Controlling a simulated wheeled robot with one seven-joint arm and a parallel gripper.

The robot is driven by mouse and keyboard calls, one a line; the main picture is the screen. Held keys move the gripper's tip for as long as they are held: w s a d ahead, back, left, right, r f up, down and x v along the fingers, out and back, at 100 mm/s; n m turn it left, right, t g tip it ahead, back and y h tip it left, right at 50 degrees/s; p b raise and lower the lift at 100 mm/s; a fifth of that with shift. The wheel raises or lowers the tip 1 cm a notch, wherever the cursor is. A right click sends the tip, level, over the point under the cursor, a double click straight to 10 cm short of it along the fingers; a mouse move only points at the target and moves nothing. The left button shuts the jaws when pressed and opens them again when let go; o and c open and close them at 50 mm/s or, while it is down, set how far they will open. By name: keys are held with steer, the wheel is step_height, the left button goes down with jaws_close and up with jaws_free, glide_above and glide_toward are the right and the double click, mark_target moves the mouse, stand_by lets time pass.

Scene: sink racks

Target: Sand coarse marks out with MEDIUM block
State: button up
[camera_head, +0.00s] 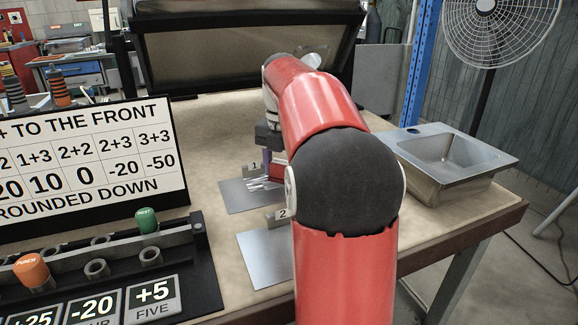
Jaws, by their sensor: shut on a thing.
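My gripper (268,150) reaches down over the metal plate marked 1 (236,199), mostly hidden behind my red and black arm. It is shut on a small reddish block (279,171) at or just above the plate's surface; contact is unclear. No label on the block can be read, so I cannot tell its grade. Pale scratch marks (262,184) show on plate 1 just below the block. A second metal plate marked 2 (262,262) lies nearer, and my arm covers its right part. No marks are clear on its visible part.
A black rack (190,234) at left holds an orange-topped tool (31,270) and a green-topped tool (147,220). Number cards (153,300) lie before it, and a sign board (90,165) stands behind. A metal sink (450,155) is at right. Bare bench top lies behind plate 1.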

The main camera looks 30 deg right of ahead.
mark_target(245, 188)
steer(key=shift+w+a, duration=0.3)
steer(key=shift+a, duration=1.2)
steer(key=shift+w+a, duration=0.3)
steer(key=shift+a, duration=1.15)
steer(key=shift+w+a, duration=0.3)
steer(key=shift+a, duration=1.2)
steer(key=shift+r, duration=3)
steer(key=shift+r, duration=1.5)
